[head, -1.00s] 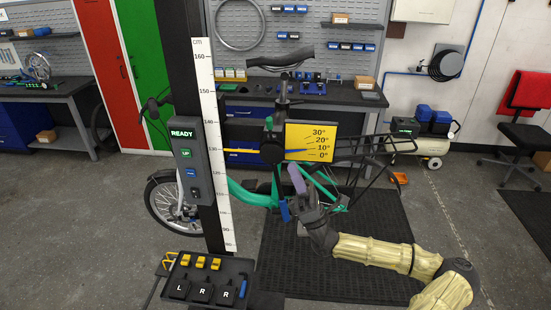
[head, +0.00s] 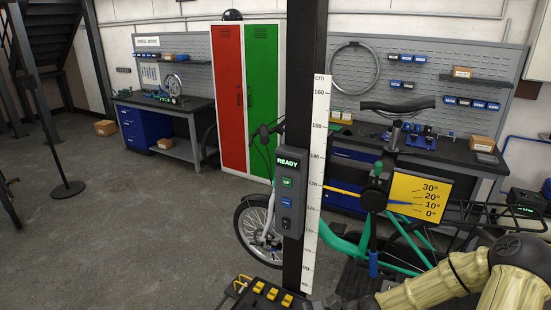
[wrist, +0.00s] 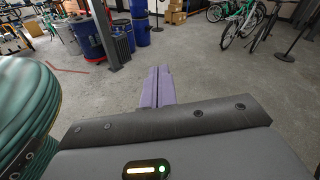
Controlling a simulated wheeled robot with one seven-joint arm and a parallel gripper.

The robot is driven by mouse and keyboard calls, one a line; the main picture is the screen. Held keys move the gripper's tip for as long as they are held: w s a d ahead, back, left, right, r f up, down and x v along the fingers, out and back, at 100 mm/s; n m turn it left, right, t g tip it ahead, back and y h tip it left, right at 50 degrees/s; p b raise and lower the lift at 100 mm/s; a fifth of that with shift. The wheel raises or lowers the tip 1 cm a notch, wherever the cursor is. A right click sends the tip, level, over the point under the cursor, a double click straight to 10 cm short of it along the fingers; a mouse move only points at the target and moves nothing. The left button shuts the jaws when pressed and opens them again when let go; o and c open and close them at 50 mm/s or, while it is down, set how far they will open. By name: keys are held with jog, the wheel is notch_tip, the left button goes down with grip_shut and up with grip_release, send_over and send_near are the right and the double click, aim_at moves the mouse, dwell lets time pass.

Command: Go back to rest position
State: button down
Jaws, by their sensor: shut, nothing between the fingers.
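My gripper (wrist: 159,88) shows in the wrist view as two purple fingers side by side, closed together with nothing between them. They point over open grey floor. In the head view my arm reaches in from the lower right, in front of the bike's lower part, and its end is cut off or hidden near the bottom edge. The teal cargo bike (head: 349,252) stands behind the black post (head: 307,110). The post carries a white centimetre scale (head: 316,190) and a control box (head: 288,200) reading READY and UP. A yellow angle plate (head: 419,196) shows marks from 0° to 30°.
A black tray with yellow pieces (head: 272,293) sits low at the post. Red (head: 228,95) and green (head: 262,85) lockers and workbenches (head: 190,122) line the back. Open floor (head: 130,225) lies at the left. The wrist view shows blue barrels (wrist: 87,38) and parked bikes (wrist: 240,25).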

jog(key=s+d+f+n+g+h+b, duration=0.1)
jog(key=s+d+f+n+h+b, duration=0.1)
jog(key=s+d+f+n+h, duration=0.55)
jog(key=w+d+r+n+t+h+b, duration=0.2)
jog(key=w+d+r+n+t+h, duration=0.4)
jog(key=h, duration=0.3)
jog(key=shift+w+r+t, duration=0.3)
jog(key=shift+w+r, duration=0.15)
jog(key=shift+r, duration=0.2)
dwell(1.1)
